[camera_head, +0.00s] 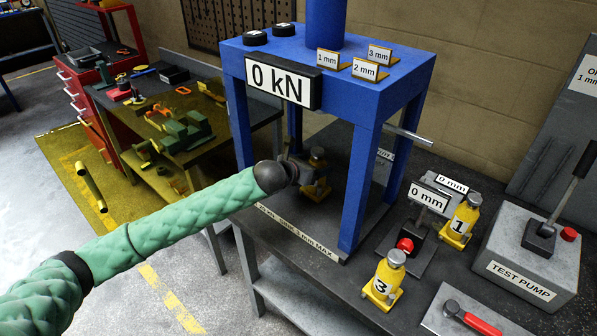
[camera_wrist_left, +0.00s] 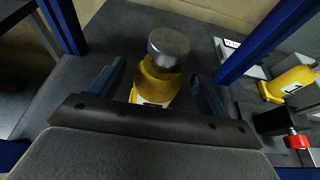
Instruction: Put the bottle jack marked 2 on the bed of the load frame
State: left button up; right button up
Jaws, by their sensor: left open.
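A yellow bottle jack with a grey metal top (camera_head: 318,186) stands upright inside the blue load frame (camera_head: 363,190), on or just at its dark bed (camera_head: 300,215). Its number cannot be read; the other two jacks in view are marked 1 and 3. In the left wrist view the jack (camera_wrist_left: 160,78) sits between the two blue fingers, with part of a white label showing. My left gripper (camera_head: 306,172) reaches into the frame from the left. Its fingers are open on either side of the jack, with gaps visible. My right gripper is not in view.
Jack 1 (camera_head: 461,222) stands by a gauge reading 0 mm (camera_head: 429,200); jack 3 (camera_head: 384,280) stands near the bench front. A test pump (camera_head: 527,265) is at the right. The frame's blue posts stand close around my left gripper. The frame display (camera_head: 280,82) reads 0 kN.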

pick_arm(q)
jog(key=b+v, duration=0.2)
jog(key=v, duration=0.6)
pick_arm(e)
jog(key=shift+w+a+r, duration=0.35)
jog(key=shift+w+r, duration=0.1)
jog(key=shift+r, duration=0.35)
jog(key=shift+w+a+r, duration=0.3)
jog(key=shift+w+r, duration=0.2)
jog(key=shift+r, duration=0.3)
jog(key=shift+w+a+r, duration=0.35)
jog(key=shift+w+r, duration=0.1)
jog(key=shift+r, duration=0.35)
pick_arm(q)
jog(key=shift+s+a, duration=0.15)
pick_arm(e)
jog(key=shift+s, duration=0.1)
